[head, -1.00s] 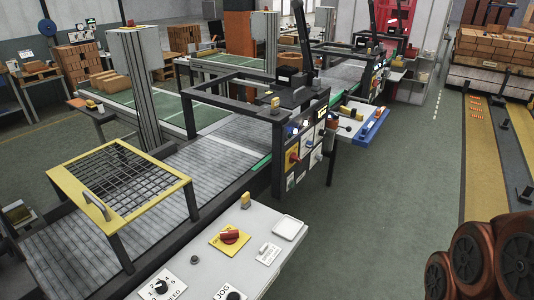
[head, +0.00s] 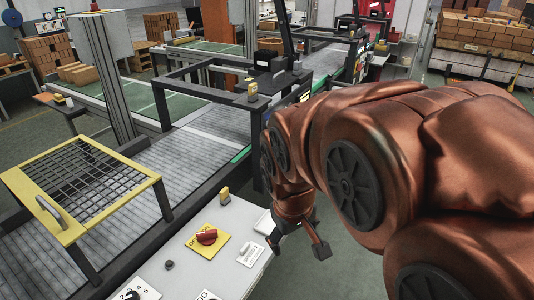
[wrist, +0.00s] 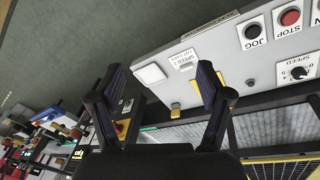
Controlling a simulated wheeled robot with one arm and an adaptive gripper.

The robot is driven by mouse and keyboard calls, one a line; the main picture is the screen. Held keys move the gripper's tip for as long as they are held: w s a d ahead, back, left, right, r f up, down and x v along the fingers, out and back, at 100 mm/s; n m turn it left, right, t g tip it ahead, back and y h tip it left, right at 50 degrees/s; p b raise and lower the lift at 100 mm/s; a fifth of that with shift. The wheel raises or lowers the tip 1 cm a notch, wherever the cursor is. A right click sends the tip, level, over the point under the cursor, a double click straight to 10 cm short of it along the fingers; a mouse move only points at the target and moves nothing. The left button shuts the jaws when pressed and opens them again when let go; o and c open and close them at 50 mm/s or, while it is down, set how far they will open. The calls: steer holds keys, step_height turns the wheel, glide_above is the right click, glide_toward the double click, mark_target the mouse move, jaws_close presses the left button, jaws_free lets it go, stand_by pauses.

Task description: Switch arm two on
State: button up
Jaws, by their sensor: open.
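The near grey console (head: 190,235) carries a red rotary switch (head: 207,237) on a yellow plate. Beside it is a small pale toggle (head: 246,248) on a white label, also in the wrist view (wrist: 187,66); the label is too small to read surely. My gripper (head: 297,243) is open and empty, above the console's right edge. In the wrist view my gripper (wrist: 160,78) has its fingers spread, with the console beyond; the right finger mostly hides the yellow plate. Another red switch on yellow (wrist: 121,128) shows on a farther panel. Which switch belongs to arm two I cannot tell.
A conveyor (head: 130,200) with a yellow-framed mesh guard (head: 80,185) runs left of the console. The console also has a white tray (wrist: 150,73), a red stop button (wrist: 290,18) and a speed knob (wrist: 299,73). My arm hides the middle station's panel in the head view.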

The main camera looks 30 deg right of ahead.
steer(key=shift+o, duration=1.2)
steer(key=w+d+f+n+t+h+b, duration=0.1)
steer(key=w+d+t+h+b, duration=0.1)
steer(key=w+d, duration=0.7)
steer(key=shift+w+d+f+t+b, duration=0.35)
steer(key=shift+w+b, duration=0.4)
steer(key=shift+b, duration=0.15)
steer(key=w+d+n+t+h+b, duration=0.5)
steer(key=w+d+n+t+b, duration=0.7)
steer(key=w+d, duration=1.1)
steer(key=w+f+n+t+y+b, duration=0.3)
steer(key=w+f+n+y+b, duration=0.2)
steer(key=w+f+n+b, duration=0.3)
steer(key=a+f+n+t+y+b, duration=0.1)
steer(key=a+f+n+y+b, duration=0.3)
steer(key=f+n+y+b, duration=0.4)
steer(key=shift+n+y, duration=0.3)
steer(key=shift+y, duration=0.3)
steer(key=shift+r+p+x, duration=0.1)
steer(key=shift+p+x, duration=0.3)
steer(key=shift+x, duration=1.65)
steer(key=shift+r+p+x, duration=0.15)
steer(key=shift+p+x, duration=0.2)
steer(key=shift+x, duration=1.7)
steer(key=shift+s+a, duration=0.1)
steer(key=shift+a, duration=0.05)
steer(key=shift+c, duration=0.4)
